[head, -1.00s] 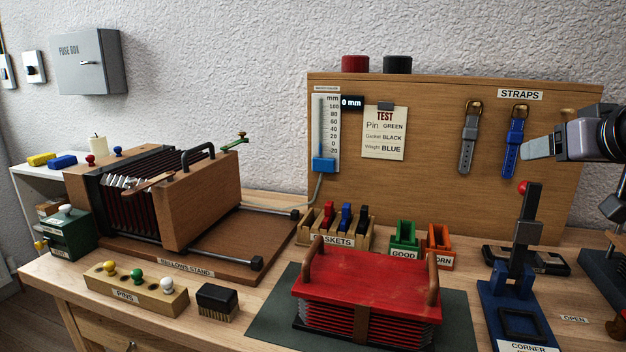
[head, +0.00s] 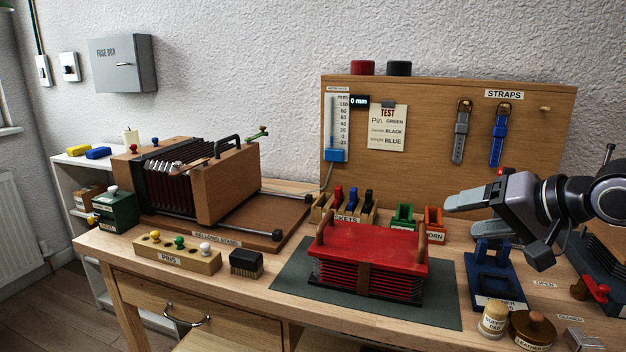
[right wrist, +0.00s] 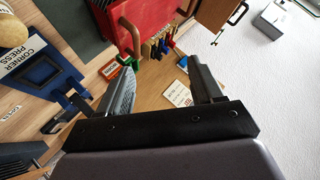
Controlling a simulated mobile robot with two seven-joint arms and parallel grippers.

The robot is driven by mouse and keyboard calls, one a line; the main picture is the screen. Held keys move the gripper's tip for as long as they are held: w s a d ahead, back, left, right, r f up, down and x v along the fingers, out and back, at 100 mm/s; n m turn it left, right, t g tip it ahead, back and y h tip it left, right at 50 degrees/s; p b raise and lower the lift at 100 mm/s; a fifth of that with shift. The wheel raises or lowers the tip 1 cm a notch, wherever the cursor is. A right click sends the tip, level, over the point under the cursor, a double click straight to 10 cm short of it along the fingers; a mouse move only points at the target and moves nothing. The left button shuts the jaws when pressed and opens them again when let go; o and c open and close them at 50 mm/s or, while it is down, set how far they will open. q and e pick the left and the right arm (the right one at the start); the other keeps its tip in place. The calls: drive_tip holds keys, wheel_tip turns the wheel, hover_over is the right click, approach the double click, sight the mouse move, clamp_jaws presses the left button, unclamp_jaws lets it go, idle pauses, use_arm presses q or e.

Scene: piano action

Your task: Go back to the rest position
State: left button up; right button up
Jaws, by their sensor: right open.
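My right gripper (head: 470,222) is in the head view at the right, in the air in front of the pegboard's lower right and over the blue corner press (head: 493,285). Its jaws are open and nothing is between them. In the right wrist view both fingers (right wrist: 160,90) stand wide apart with the bench and board beyond. The gripper partly hides the upper part of the corner press. My left gripper is not in the head view.
The red bellows (head: 368,258) sits on a dark mat (head: 290,283). The bellows stand (head: 262,222) is at the left. A wooden-lidded pot (head: 532,328) and a cream-coloured jar (head: 494,318) stand at the front right. Straps hang on the wooden board (head: 430,150).

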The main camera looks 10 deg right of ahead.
drive_tip(key=s+a+f+m+y+p, duration=0.25)
drive_tip(key=a+m+y, duration=0.25)
drive_tip(key=a+m, duration=0.35)
drive_tip(key=s+a+f+m+y+p, duration=0.1)
drive_tip(key=s+a+f+m+y, duration=0.15)
drive_tip(key=a+m+y, duration=0.55)
drive_tip(key=s+d+f+m+t+h+p, duration=0.1)
drive_tip(key=s+d+f+m+t+h, duration=0.15)
drive_tip(key=f+m+h, duration=0.9)
drive_tip(key=s+d+f+m+t+h+p, duration=0.1)
drive_tip(key=d+f+m+t+p, duration=0.2)
drive_tip(key=m, duration=1.8)
drive_tip(key=s+a+f+m+g+h, duration=0.2)
drive_tip(key=s+f+m+g, duration=0.4)
drive_tip(key=s+f+m, duration=0.7)
drive_tip(key=f+m+h, duration=0.1)
drive_tip(key=m, duration=0.1)
drive_tip(key=shift+a+f+m, duration=0.2)
drive_tip(key=shift+f+m, duration=0.1)
drive_tip(key=shift+f, duration=0.05)
drive_tip(key=shift+w, duration=0.1)
